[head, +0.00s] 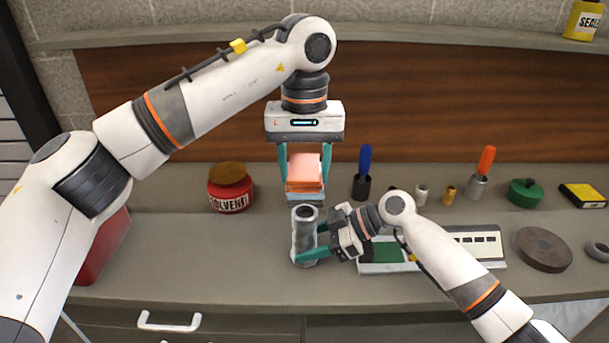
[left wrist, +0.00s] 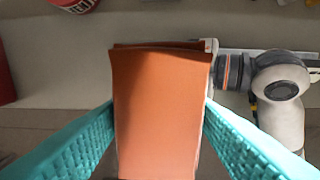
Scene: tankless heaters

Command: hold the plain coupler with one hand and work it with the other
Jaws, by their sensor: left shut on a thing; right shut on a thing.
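The plain coupler (head: 304,240) is a grey, upright, open-topped cylinder near the middle of the bench in the head view. My right gripper (head: 312,242) is shut on it from the right side. My left gripper (head: 304,165) points down and is shut on an orange pad (head: 305,172) with a pale blue lower edge. The orange pad also fills the middle of the left wrist view (left wrist: 160,115). The pad's lower edge appears just above or behind the coupler's top rim; I cannot tell whether they touch. The pad hides the coupler in the left wrist view.
A red solvent tin (head: 231,190) stands left of the pad. A blue-handled tool (head: 364,165) and an orange-handled tool (head: 484,165) stand behind my right arm. A flat white-and-green board (head: 475,242) lies under that arm. A brown disc (head: 543,248) lies right. The bench's front left is clear.

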